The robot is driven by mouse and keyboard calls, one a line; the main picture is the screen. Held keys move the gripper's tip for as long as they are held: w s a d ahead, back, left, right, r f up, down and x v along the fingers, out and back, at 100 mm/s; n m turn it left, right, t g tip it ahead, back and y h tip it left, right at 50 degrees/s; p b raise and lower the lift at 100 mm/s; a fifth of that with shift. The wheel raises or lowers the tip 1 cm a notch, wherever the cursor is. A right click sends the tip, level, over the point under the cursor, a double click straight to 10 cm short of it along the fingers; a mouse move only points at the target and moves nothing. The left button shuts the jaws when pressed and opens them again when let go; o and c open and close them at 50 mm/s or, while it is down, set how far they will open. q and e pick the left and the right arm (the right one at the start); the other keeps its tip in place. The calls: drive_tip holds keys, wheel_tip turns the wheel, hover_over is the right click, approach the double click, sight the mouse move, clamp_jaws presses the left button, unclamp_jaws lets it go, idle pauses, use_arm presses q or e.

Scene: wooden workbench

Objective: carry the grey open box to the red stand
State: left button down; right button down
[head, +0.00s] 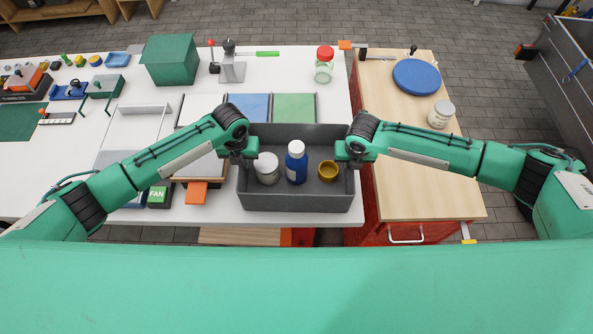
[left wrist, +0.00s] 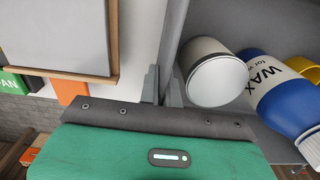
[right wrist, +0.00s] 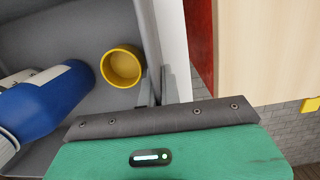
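The grey open box (head: 300,202) is at the front right of the white table and holds a white-lidded jar (head: 267,169), a blue wax bottle (head: 296,165) and a yellow cup (head: 328,171). My left gripper (head: 243,158) is at the box's left wall; in the left wrist view its fingers (left wrist: 162,86) appear shut on the wall's rim. My right gripper (head: 349,156) is at the right wall; in the right wrist view its fingers (right wrist: 156,88) appear shut on that rim. I cannot tell whether the box touches the table. The red stand (head: 375,232) with a wooden top is to the right.
The stand's wooden top (head: 425,190) holds a blue disc (head: 416,76) and a white-lidded jar (head: 441,114) towards the back; its front part is clear. A red-lidded jar (head: 324,64) stands behind the box. Blue and green panels (head: 294,107) lie just behind it.

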use_arm(q)
drive_tip(key=shift+w+r, duration=0.1)
drive_tip(key=shift+r, duration=0.05)
use_arm(e)
drive_tip(key=shift+w+r, duration=0.1)
drive_tip(key=shift+r, duration=0.1)
